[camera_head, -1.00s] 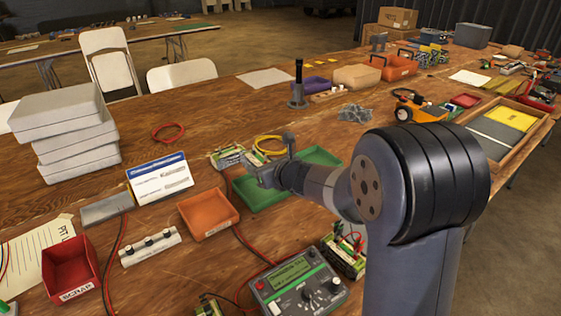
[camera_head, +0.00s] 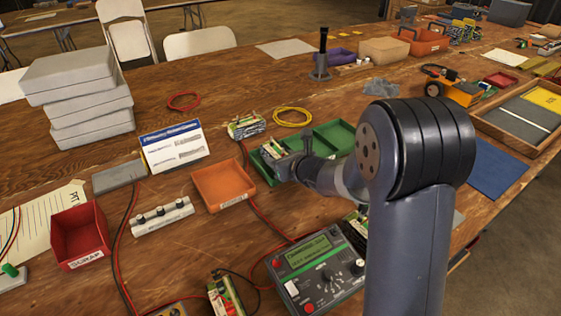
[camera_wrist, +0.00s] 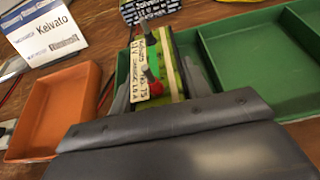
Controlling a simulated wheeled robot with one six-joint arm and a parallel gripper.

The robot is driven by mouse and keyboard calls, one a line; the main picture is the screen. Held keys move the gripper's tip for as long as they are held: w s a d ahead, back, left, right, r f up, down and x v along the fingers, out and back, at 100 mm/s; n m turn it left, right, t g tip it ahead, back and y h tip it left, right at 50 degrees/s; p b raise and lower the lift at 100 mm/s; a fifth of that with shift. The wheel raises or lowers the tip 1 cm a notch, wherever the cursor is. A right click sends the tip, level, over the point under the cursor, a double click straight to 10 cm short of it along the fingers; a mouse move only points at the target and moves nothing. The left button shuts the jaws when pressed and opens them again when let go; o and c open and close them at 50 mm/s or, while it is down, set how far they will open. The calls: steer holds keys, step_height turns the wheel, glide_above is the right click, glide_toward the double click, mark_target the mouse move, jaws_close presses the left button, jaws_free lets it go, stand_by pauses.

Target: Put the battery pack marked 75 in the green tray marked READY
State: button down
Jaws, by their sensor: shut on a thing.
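My gripper (camera_wrist: 160,85) is shut on a battery pack (camera_wrist: 166,60) with a white label that reads 75, with a red and a dark terminal. The pack is at the left compartment of the green tray (camera_wrist: 250,55); I cannot tell whether it touches the tray floor. In the head view my gripper (camera_head: 285,158) and the held pack (camera_head: 271,149) are at the left part of the green tray (camera_head: 335,133). The tray's right compartment looks empty. No READY marking shows.
Another battery pack (camera_head: 246,125) stands behind the tray, beside a yellow cable (camera_head: 292,117). An orange tray (camera_head: 222,185) is to the left, with a sign (camera_head: 175,147) behind it. A tester (camera_head: 318,265) and a red scrap bin (camera_head: 80,236) stand nearer the front.

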steer(key=shift+f, duration=0.2)
steer(key=c, duration=0.7)
jaws_free()
steer(key=shift+r, duration=0.1)
steer(key=shift+r, duration=0.15)
steer(key=p+v, duration=0.1)
steer(key=v, duration=1.1)
